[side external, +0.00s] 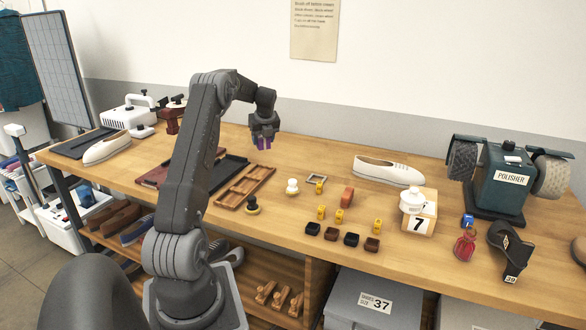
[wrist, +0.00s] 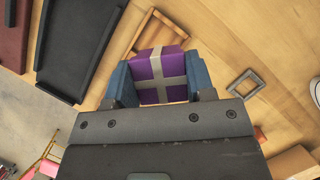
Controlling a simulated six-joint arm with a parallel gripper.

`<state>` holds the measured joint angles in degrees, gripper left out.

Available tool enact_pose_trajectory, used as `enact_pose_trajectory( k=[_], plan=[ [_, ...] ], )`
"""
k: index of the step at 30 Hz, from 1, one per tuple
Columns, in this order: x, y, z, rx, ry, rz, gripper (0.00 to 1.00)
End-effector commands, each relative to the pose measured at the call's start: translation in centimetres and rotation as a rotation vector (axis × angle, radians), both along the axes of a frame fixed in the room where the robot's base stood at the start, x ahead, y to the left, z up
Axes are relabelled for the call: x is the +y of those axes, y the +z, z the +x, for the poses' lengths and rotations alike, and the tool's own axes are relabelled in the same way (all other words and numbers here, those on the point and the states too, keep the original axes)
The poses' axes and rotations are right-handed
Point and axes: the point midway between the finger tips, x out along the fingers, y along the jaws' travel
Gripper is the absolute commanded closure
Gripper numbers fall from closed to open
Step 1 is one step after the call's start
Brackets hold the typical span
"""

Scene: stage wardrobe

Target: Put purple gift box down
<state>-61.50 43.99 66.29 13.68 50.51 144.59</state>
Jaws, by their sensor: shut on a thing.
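The purple gift box (wrist: 147,72) with a pale ribbon cross sits between the two blue-grey fingers of my gripper (wrist: 160,80) in the wrist view. My gripper is shut on it. In the side view my gripper (side external: 264,142) hangs above the workbench (side external: 330,180), with a bit of the purple box (side external: 264,143) showing between its fingers. The box is held above the bench, over or near the wooden tray (side external: 245,186); its exact height is hard to tell. The wooden tray also shows partly behind the box in the wrist view (wrist: 155,25).
A white shoe (side external: 388,170) and a polisher (side external: 500,180) stand further right. Some bare bench lies between them.

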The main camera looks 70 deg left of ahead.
Motion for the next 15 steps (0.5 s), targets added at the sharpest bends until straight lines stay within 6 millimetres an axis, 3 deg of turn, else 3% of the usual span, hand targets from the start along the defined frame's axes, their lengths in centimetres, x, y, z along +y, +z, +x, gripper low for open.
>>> enact_pose_trajectory(
  k=[9,15],
  plan=[
    [-1.1,-4.2,6.8,0.001,-0.005,-0.002,0.74],
    [-1.5,-6.0,10.0,0.001,-0.002,0.0,0.74]
  ],
)
